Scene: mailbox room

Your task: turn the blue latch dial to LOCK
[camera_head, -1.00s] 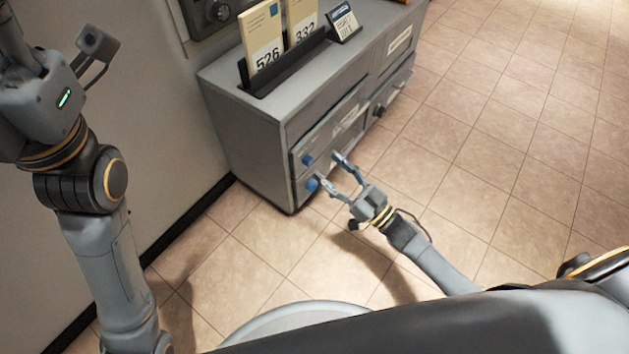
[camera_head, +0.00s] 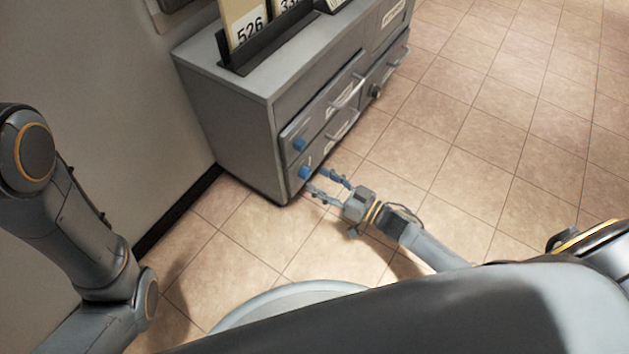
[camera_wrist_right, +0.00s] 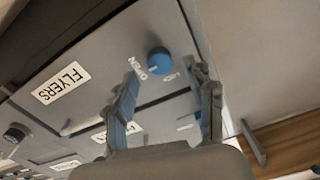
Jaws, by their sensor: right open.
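Two blue dials sit one above the other at the front corner of the grey cabinet, an upper dial (camera_head: 299,144) and a lower dial (camera_head: 304,172). My right gripper (camera_head: 318,181) is open and empty, its fingertips close to the lower dial. In the right wrist view one blue dial (camera_wrist_right: 159,60) shows between "OPEN" and "LOCK" lettering, beyond the two spread fingers of my right gripper (camera_wrist_right: 165,85). The fingers look apart from it. I cannot tell which dial this is or where its pointer stands. My left gripper is out of view.
The grey cabinet (camera_head: 225,125) stands against the wall, with handled doors and a dark knob (camera_head: 376,91) farther along. A black rack (camera_head: 240,63) with numbered cards stands on top. Tiled floor (camera_head: 480,150) to the right is clear.

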